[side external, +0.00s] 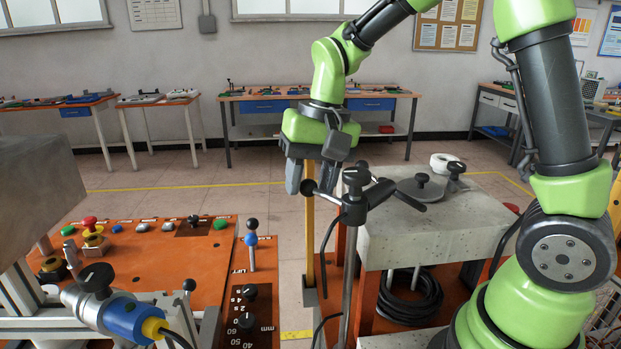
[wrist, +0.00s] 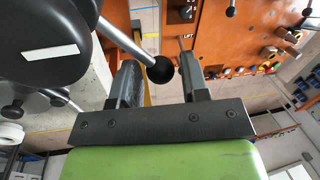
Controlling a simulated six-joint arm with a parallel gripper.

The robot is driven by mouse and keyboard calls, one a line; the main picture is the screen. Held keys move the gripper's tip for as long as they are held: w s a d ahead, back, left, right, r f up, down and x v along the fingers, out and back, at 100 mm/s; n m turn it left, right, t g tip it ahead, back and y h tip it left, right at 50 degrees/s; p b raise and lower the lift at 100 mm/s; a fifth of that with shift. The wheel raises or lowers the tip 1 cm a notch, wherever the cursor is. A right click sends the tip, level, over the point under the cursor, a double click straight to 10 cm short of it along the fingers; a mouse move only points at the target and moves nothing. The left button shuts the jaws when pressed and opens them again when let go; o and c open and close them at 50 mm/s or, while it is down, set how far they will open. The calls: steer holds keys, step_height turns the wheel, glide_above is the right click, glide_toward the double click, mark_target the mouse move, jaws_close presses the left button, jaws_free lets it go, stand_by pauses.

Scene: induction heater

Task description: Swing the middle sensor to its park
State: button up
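A dark sensor head with black knobs (side external: 355,180) stands on a metal post beside the concrete-like block; I take it for the middle sensor. A thin rod with a black ball end (side external: 308,187) sticks out from it to the left. In the wrist view the rod comes from the large dark head (wrist: 45,45) and ends in the black ball (wrist: 160,70). My gripper (side external: 311,181) points down at the ball. In the wrist view my gripper (wrist: 159,62) is open, with a finger on each side of the ball. Gaps show beside the ball; contact is not visible.
An orange control panel (side external: 150,265) with buttons, knobs and a blue-balled lever (side external: 251,240) lies left. A blue cylinder with a yellow end (side external: 125,315) is at the front left. The grey block (side external: 440,225) carries a round lid (side external: 422,188). A yellow upright (side external: 310,240) stands below my gripper.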

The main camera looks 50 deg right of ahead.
jaws_close()
steer(key=shift+a, duration=0.15)
steer(key=s+a+n+g, duration=0.2)
steer(key=a+n, duration=0.4)
steer(key=n, duration=0.4)
steer(key=shift+s+a, duration=0.15)
steer(key=shift+a, duration=0.05)
stand_by(0.6)
steer(key=shift+o, duration=1.7)
jaws_free()
